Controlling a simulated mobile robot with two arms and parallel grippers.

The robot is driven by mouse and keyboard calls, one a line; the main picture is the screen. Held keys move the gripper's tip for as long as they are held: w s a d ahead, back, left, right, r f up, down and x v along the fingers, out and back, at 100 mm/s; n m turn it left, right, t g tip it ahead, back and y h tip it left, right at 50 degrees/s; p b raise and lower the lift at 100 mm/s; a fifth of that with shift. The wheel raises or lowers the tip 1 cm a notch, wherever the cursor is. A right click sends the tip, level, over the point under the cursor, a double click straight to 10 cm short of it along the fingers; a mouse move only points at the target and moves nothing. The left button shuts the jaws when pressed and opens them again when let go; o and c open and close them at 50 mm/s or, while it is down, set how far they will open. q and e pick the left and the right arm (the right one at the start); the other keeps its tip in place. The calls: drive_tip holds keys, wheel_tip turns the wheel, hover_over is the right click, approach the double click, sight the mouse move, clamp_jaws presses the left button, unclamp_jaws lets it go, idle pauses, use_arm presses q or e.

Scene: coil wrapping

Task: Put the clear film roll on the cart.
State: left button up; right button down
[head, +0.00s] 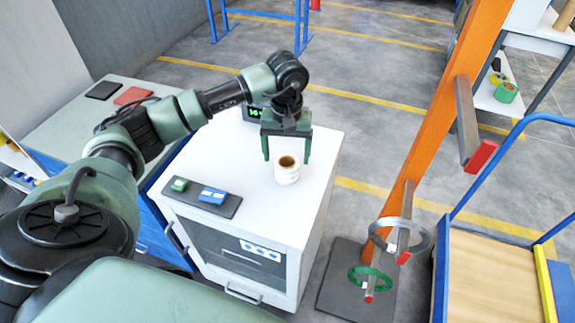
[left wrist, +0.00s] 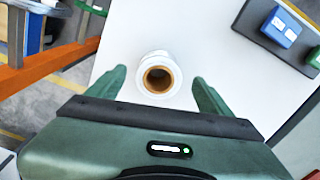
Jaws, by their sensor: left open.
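The clear film roll (head: 287,171), whitish with a brown core, stands upright on a white cabinet top. My left gripper (head: 287,156) is open just above and behind it. In the left wrist view the roll (left wrist: 159,74) sits between the two spread green fingers (left wrist: 160,88), with a gap on each side. The cart (head: 490,275), with a wooden deck and blue rails, is at the lower right. My right gripper is not in view.
A dark tray with green and blue items (head: 205,198) lies on the cabinet's (head: 315,150) front left. An orange post (head: 420,140) with arms holding a grey coil (head: 425,240) and a green coil (head: 355,278) stands between cabinet and cart. Shelves stand at the upper right.

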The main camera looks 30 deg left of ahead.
sight(287, 162)
use_arm(q)
drive_tip(key=f, duration=0.1)
drive_tip(key=f+p, duration=0.1)
drive_tip(key=w+f, duration=0.1)
drive_tip(key=shift+a+f, duration=0.25)
drive_tip(key=shift+f, duration=0.7)
drive_tip(key=c, duration=1.7)
drive_tip(key=shift+c, duration=0.2)
drive_tip(key=shift+r, duration=0.15)
